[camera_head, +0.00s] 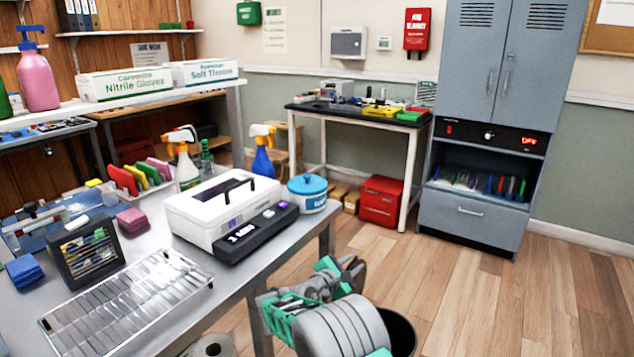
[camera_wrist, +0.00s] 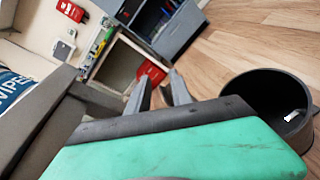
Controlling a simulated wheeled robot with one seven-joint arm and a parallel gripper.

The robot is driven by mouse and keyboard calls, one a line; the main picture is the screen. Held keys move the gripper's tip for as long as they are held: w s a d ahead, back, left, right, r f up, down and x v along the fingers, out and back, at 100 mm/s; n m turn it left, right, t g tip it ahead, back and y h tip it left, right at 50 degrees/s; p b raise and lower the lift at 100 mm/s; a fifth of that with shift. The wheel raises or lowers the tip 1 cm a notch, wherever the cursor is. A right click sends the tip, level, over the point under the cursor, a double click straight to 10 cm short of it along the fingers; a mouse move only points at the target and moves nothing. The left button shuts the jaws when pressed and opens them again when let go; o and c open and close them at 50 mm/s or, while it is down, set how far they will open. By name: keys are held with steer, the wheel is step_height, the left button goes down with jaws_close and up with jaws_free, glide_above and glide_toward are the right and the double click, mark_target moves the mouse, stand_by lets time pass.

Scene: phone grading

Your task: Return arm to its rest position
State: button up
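My arm and gripper (camera_head: 345,272) are at the lower middle of the head view, beside the front right edge of the metal table (camera_head: 232,290). In the wrist view my gripper (camera_wrist: 160,83) shows two grey fingers apart, with nothing between them. The gripper hangs over the open floor, clear of the table's items. My own arm hides part of the floor and of the bin in the head view.
A black bin (camera_head: 403,335) stands right beside my arm; in the wrist view it (camera_wrist: 265,97) holds something small and white. A white device (camera_head: 222,205), a blue-lidded tub (camera_head: 308,194) and a wire rack (camera_head: 125,305) are on the table. Wood floor (camera_head: 510,300) is free at right.

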steer(key=s+d+r+m+g+y+p, duration=0.3)
steer(key=s+r+m+p, duration=0.4)
steer(key=r, duration=0.4)
steer(key=s+d+r+m+g+y+p, duration=0.2)
steer(key=s+d+r+m+p, duration=0.3)
steer(key=s+r, duration=0.5)
steer(key=s+a+r+m+g+y+p, duration=0.1)
steer(key=s+r+m+p, duration=0.1)
steer(key=s, duration=0.5)
steer(key=s+a+r+m+g+y+p, duration=0.1)
steer(key=s+a+r+m+y+p, duration=0.1)
steer(key=s, duration=0.6)
steer(key=s+a+r+m+g+y+p, duration=0.1)
steer(key=s+r+m+p, duration=0.3)
steer(key=s, duration=0.4)
steer(key=a+m+g+p, duration=0.1)
steer(key=p, duration=0.1)
steer(key=shift+s+p, duration=0.25)
steer(key=shift+p, duration=0.05)
